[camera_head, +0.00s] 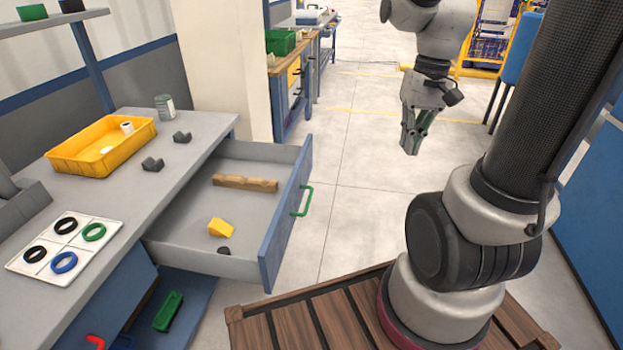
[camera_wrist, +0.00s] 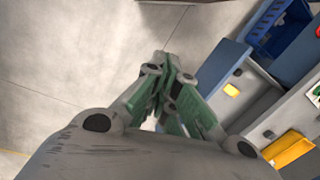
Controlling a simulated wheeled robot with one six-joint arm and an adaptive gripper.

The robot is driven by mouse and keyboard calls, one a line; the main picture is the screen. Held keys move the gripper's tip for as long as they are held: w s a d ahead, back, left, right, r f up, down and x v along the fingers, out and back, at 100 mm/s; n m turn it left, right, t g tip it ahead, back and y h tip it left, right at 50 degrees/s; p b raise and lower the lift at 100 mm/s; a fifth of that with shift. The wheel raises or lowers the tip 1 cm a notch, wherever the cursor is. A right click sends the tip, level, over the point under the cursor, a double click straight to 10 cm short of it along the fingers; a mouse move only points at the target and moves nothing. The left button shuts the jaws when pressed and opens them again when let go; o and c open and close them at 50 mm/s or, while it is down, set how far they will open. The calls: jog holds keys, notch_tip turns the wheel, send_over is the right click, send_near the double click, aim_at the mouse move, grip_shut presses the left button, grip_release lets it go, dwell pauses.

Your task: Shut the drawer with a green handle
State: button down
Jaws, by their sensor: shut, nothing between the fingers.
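The drawer (camera_head: 283,222) with the green handle (camera_head: 303,201) is pulled far out of the grey workbench. Its blue front faces right. Inside lie a wooden block (camera_head: 245,183), a yellow wedge (camera_head: 220,228) and a small dark piece (camera_head: 224,250). My gripper (camera_head: 410,147) is shut and empty. It hangs in the air to the right of the drawer front, apart from the handle. In the wrist view my gripper (camera_wrist: 168,58) points over bare floor, and the open drawer (camera_wrist: 222,66) shows at the right with the yellow wedge (camera_wrist: 232,90) in it.
On the bench (camera_head: 190,160) stand a yellow bin (camera_head: 70,160), a grey can (camera_head: 165,107), dark angled pieces and a white tray (camera_head: 20,262) with coloured rings. The floor (camera_head: 345,215) between drawer and gripper is clear.

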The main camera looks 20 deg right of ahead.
jog(key=w+f+m+g+y, duration=0.1)
jog(key=w+f+m+y, duration=0.4)
jog(key=w+f, duration=0.6)
jog(key=m+t+y, duration=0.2)
jog(key=m+t, duration=0.4)
jog(key=m, duration=1)
send_near(302, 183)
notch_tip(302, 183, down, 3)
jog(key=w+a, duration=0.1)
jog(key=a, duration=0.1)
jog(key=shift+w+a+f, duration=0.2)
jog(key=shift+w+a, duration=0.2)
jog(key=shift+w, duration=0.1)
jog(key=shift+a, duration=0.1)
